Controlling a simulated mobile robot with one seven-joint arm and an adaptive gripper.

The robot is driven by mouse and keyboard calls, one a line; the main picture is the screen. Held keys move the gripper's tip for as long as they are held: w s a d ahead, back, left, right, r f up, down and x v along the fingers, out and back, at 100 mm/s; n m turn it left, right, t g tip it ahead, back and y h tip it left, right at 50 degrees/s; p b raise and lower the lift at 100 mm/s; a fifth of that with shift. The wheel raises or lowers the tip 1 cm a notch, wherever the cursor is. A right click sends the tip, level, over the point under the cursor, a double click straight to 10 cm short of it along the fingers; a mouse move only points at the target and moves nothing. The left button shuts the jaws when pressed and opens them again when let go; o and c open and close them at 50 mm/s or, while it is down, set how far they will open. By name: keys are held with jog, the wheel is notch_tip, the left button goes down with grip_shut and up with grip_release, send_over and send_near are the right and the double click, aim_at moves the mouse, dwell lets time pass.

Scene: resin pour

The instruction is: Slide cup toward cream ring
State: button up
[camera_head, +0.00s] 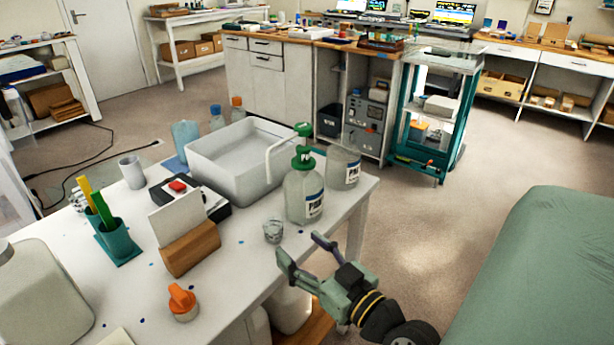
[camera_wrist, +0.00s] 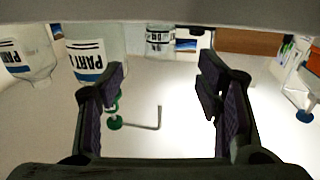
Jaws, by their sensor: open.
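A small clear cup with dark markings (camera_head: 273,231) stands upright on the white table (camera_head: 235,262). It also shows in the wrist view, a clear cup (camera_wrist: 160,40) at the top between my fingers' directions, beyond the fingertips. My gripper (camera_head: 301,252) is open and empty at the table's right edge, nearer the camera than the cup and apart from it. In the wrist view my gripper (camera_wrist: 160,85) has its two dark pads wide apart. I cannot make out a cream ring in either view.
A pump bottle with a green top (camera_head: 303,193) and another labelled bottle (camera_head: 342,168) stand behind the cup. A wooden block with a white card (camera_head: 190,247) is to its left. An orange-capped bottle (camera_head: 183,303) is nearer. Bare table lies between.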

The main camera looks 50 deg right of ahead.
aim_at(279, 229)
jog(key=w, duration=0.2)
jog(key=w+p, duration=0.1)
jog(key=w, duration=0.2)
jog(key=w+d+p, duration=0.1)
jog(key=w, duration=0.2)
jog(key=shift+w+r, duration=0.15)
jog(key=shift+w, duration=0.1)
jog(key=shift+w+p, duration=0.4)
jog(key=shift+w, duration=0.3)
jog(key=c, duration=1.2)
